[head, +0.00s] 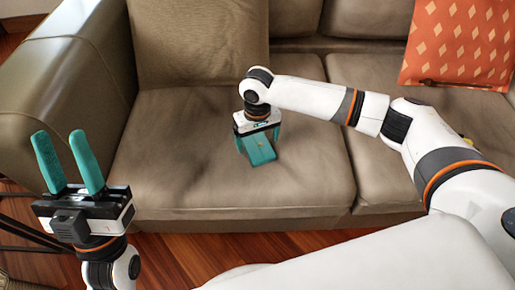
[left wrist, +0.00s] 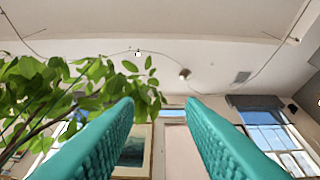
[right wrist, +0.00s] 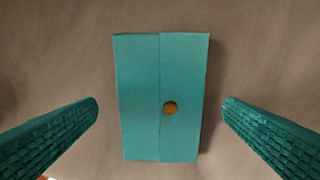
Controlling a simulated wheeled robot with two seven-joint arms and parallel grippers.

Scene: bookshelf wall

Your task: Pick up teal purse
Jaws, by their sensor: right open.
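The teal purse (head: 261,153) lies on the seat cushion of the brown sofa in the head view. In the right wrist view the purse (right wrist: 180,97) is a flat teal rectangle with a seam down its length and a round gold clasp. My right gripper (right wrist: 160,108) is open above it, with one teal finger on each side of the purse and a gap to both. In the head view the right gripper (head: 257,138) points down and partly hides the purse. My left gripper (head: 69,163) is open, empty and points upward at the left; its fingers also show in the left wrist view (left wrist: 160,115).
The brown sofa (head: 190,185) has an armrest (head: 70,75) at the left. An orange patterned pillow (head: 460,40) leans at the back right, and a brown cushion (head: 195,40) at the back left. The seat around the purse is clear. The left wrist view shows a leafy plant (left wrist: 60,85).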

